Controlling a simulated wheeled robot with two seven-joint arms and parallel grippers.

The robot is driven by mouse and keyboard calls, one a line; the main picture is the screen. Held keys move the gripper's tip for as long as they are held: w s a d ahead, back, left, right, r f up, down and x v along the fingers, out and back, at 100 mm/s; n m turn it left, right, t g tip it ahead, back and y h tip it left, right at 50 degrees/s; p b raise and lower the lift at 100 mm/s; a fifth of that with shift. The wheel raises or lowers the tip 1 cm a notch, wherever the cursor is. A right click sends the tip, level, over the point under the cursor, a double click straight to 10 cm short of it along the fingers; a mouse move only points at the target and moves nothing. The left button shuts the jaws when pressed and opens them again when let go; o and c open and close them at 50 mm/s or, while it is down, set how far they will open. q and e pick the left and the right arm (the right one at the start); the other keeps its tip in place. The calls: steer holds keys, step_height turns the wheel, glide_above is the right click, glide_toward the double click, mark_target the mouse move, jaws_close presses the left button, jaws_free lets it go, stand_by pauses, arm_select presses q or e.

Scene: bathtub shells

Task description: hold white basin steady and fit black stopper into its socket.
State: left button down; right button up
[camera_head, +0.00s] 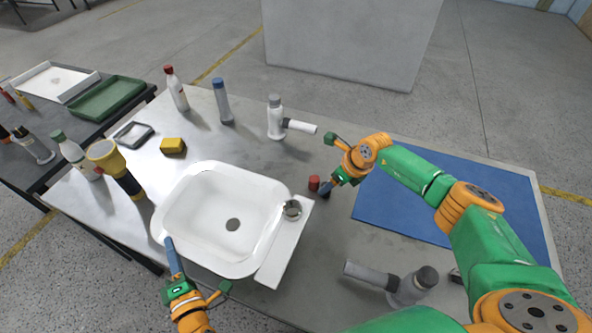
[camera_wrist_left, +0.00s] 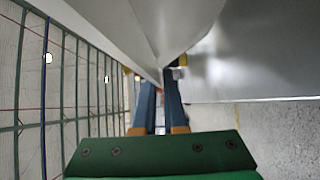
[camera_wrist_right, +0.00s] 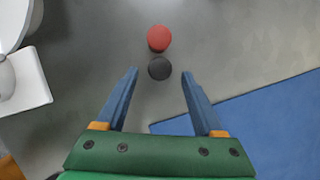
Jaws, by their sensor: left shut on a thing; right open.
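The white basin (camera_head: 212,190) sits on the table's front-left part, with a dark round drain socket (camera_head: 232,224) in its floor. My left gripper (camera_head: 169,243) is shut on the basin's near-left rim; its two fingers lie close together in the left wrist view (camera_wrist_left: 162,82). The black stopper (camera_wrist_right: 159,68) lies on the table just beyond and between my right gripper's (camera_wrist_right: 158,75) spread fingertips. In the head view my right gripper (camera_head: 325,191) points down right of the basin, and I cannot clearly make out the stopper there.
A red cylinder (camera_wrist_right: 158,38) stands right beside the stopper, also in the head view (camera_head: 314,183). A metal knob (camera_head: 292,209) sits on the basin's ledge. A blue mat (camera_head: 400,207) lies right. A yellow sponge (camera_head: 173,146), flashlight (camera_head: 118,170) and bottles stand behind and left.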

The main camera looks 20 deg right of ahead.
steer(key=shift+o, duration=0.5)
steer(key=v, duration=0.8)
steer(key=shift+w, duration=0.15)
steer(key=x, duration=1.2)
steer(key=shift+a, duration=0.1)
steer(key=shift+r, duration=0.1)
jaws_close()
